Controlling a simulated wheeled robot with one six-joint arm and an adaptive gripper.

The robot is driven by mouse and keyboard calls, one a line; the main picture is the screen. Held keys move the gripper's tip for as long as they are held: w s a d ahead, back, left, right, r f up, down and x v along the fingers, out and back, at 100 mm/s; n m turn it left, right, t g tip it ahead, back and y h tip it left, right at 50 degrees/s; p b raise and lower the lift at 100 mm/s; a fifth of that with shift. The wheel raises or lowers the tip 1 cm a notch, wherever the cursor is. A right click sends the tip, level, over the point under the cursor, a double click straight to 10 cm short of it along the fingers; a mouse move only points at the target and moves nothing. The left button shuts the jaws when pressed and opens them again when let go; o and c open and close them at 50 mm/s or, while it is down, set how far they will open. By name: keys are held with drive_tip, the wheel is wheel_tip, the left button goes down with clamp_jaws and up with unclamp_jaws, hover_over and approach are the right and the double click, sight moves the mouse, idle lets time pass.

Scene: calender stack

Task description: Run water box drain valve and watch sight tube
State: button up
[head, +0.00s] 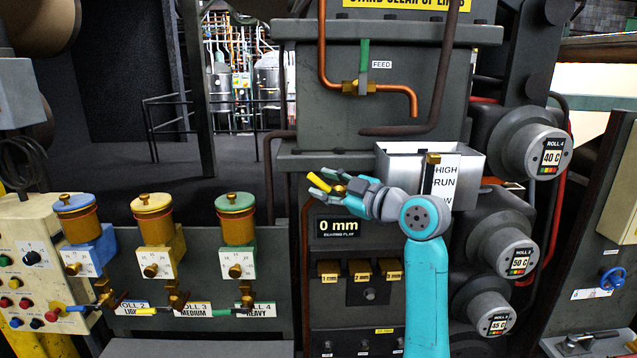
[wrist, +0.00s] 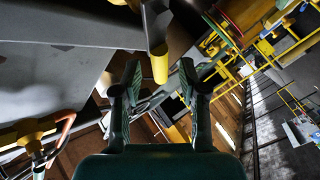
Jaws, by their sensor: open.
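The water box (head: 400,163) is an open-topped metal box right of centre in the head view. A dark sight tube with a brass top (head: 430,178) stands on its front, beside a white HIGH / RUN / LOW label (head: 447,178), partly hidden by my arm. A water level in the tube cannot be made out. The yellow drain valve handle (head: 318,182) sticks out left of the box; it also shows in the wrist view (wrist: 159,66). My gripper (head: 318,184) is open, with its fingertips (wrist: 160,77) on either side of the handle's end. Contact cannot be told.
A feed valve with a green handle (head: 364,56) sits on copper pipe above. A display (head: 338,227) reads 0 mm. Several labelled rolls (head: 537,152) stand at right. Three coloured oiler-like pots (head: 154,220) and a button panel (head: 30,265) stand at left.

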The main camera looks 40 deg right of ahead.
drive_tip(key=shift+x, duration=1.2)
clamp_jaws()
